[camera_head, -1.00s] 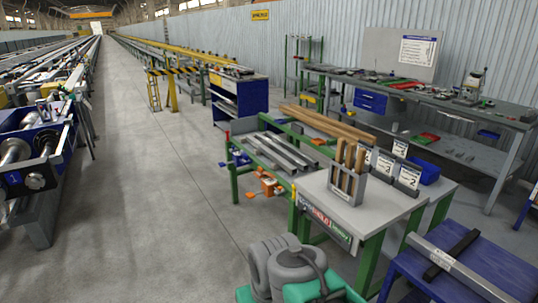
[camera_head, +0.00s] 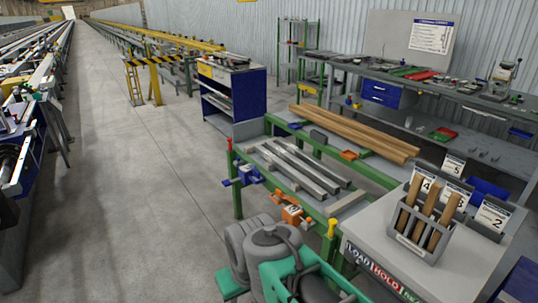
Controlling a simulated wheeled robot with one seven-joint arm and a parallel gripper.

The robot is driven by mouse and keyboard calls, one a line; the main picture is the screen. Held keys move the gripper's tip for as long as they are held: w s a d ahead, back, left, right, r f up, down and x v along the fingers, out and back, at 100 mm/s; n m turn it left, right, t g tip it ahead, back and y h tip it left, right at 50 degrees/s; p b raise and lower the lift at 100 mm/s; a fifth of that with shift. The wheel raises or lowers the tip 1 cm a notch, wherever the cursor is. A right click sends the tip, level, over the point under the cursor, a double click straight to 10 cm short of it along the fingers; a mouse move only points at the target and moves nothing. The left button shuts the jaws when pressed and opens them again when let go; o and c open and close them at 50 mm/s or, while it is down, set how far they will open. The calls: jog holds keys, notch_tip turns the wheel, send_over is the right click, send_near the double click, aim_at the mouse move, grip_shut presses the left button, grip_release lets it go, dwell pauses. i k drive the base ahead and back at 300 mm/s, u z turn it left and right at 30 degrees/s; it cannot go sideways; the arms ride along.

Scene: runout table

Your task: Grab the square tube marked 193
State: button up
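Several grey metal tubes (camera_head: 300,168) lie side by side on a green-framed table (camera_head: 238,200) near the middle of the view. They look square in section and run slantwise across the table. No marking can be read on any of them, so I cannot tell which one is 193. My gripper is not in view. Grey rounded links and teal parts at the bottom centre look like my own body and arm, apart from the tubes.
Long brown bars (camera_head: 355,133) lie behind the tubes. A light-topped stand (camera_head: 370,230) with a grey holder (camera_head: 425,240) of wooden-handled tools and numbered cards is at right. Orange (camera_head: 292,211) and blue (camera_head: 243,177) clamps project from the table's near side.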

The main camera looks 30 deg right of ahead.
aim_at(321, 193)
jog(key=z, duration=0.2)
jog(key=i, duration=2.05)
jog(key=z, duration=0.2)
